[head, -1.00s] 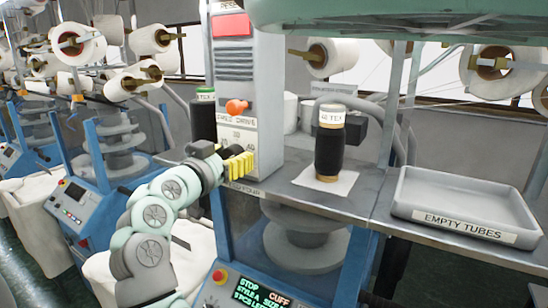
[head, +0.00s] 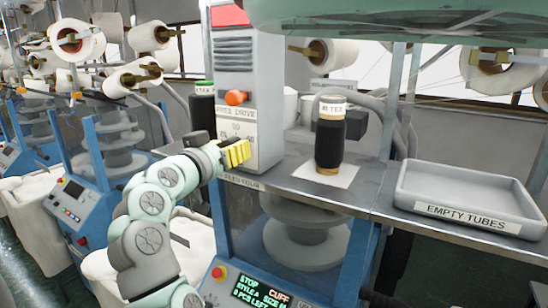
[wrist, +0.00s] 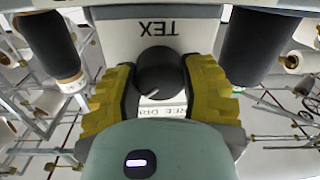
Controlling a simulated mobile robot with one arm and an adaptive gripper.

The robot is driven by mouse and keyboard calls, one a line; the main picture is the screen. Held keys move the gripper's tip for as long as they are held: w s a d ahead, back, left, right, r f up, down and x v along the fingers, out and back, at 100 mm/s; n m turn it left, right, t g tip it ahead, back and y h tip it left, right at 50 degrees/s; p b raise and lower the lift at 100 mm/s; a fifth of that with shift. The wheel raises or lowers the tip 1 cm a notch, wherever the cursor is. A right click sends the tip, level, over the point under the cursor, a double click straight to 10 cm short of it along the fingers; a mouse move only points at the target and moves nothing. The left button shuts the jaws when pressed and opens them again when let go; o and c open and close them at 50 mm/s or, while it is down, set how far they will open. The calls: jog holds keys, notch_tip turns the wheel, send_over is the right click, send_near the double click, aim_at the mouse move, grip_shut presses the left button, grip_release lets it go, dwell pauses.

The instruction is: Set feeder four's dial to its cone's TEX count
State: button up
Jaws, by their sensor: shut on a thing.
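In the wrist view the black dial (wrist: 159,70) sits on a pale plate, with "TEX" upside down beyond it. A white pointer mark shows on the dial's near edge. My gripper (wrist: 159,82) is shut on the dial, one yellow finger on each side. In the head view my gripper (head: 236,153) is at the foot of the grey feed drive housing (head: 263,120), and its fingers hide the dial. A black cone (head: 329,143) with a tan base stands upright on the shelf to the right. Its pale top label reads "TEX", with a number too blurred to be sure of.
An orange knob (head: 236,98) is above my gripper on the housing. A second dark cone (head: 203,110) with a green top stands left of it. A grey "EMPTY TUBES" tray (head: 412,185) is at right. A blue-framed panel (head: 256,284) is below.

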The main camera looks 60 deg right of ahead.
jog(key=n+b, duration=0.2)
jog(key=n, duration=0.2)
jog(key=n+b, duration=0.1)
jog(key=n, duration=0.3)
jog(key=shift+n+g, duration=0.3)
jog(key=shift+n, duration=0.1)
dwell(0.5)
jog(key=o, duration=1.3)
jog(key=shift+c, duration=0.2)
